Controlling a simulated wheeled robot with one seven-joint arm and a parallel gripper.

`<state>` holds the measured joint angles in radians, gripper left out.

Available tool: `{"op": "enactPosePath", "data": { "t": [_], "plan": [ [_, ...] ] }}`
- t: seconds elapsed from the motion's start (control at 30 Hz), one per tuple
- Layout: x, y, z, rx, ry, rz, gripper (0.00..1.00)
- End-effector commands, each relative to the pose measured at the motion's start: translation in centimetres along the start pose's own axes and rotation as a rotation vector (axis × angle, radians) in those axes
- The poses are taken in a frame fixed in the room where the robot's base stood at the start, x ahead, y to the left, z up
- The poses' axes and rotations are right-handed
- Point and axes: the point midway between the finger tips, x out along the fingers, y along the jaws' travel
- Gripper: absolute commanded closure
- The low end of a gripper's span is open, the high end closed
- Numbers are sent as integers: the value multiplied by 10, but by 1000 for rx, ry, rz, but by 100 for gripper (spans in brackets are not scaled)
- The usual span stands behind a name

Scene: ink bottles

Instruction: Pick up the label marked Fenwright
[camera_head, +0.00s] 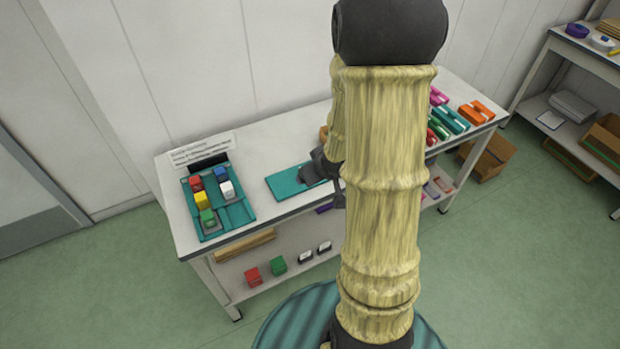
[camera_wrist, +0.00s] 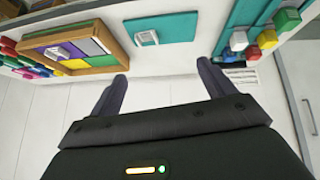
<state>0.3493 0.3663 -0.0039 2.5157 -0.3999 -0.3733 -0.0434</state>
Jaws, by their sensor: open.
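No writing that reads Fenwright is legible in either view, so I cannot tell which thing is that label. A small white item (camera_wrist: 147,38) lies on the teal mat (camera_wrist: 172,28) in the wrist view; another pale item (camera_wrist: 58,53) lies on the purple square of a wooden tray (camera_wrist: 118,62). My gripper (camera_wrist: 163,85) is open and empty, its fingers spread and pointing toward the table. In the head view my gripper (camera_head: 328,168) is over the right end of the teal mat (camera_head: 283,184), partly hidden by my arm.
A teal rack (camera_head: 238,215) with red, yellow, green, blue and white bottles stands at the table's left. A printed sign (camera_head: 203,150) is behind it. Teal and orange boxes (camera_head: 477,111) sit at the right end. My arm hides the table's middle.

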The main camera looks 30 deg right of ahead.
Motion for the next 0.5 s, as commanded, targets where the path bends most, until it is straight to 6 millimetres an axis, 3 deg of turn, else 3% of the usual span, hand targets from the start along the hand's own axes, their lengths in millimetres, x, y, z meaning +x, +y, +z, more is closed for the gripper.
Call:
{"op": "enactPosePath", "data": {
  "t": [0.03,0.2,0.33,0.5],
  "plan": [
    [27,10,15,2,38,-4,18],
    [78,33,35,-8,216,-44,18],
    [105,48,55,16,365,-80,18],
    [117,60,72,57,523,-111,18]
  ]
}}
